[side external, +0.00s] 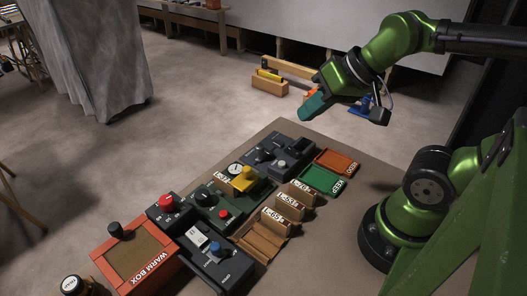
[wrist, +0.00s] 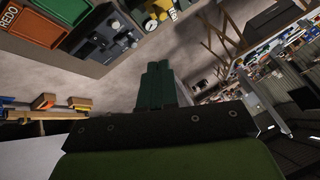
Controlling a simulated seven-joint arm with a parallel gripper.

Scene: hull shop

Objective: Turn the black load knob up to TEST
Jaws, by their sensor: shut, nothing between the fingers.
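A black knob (side external: 205,196) stands on the green control box (side external: 196,213) in the middle of the table in the side view, near a red button. Another black knob (side external: 115,230) stands on the red-framed warm box. The lettering around the knobs is too small to read, so I cannot tell which is the load knob or where its pointer stands. My gripper (side external: 309,112) is raised in the air behind the table's far edge, well away from the boxes. Its teal fingers (wrist: 154,83) are together and empty in the wrist view.
A grey box (side external: 279,155) with levers, a yellow part (side external: 244,180), wooden slots (side external: 265,237), a green tray (side external: 320,179) and an orange tray (side external: 337,161) crowd the table. The warm box (side external: 136,258) is at the front. The air around my gripper is clear.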

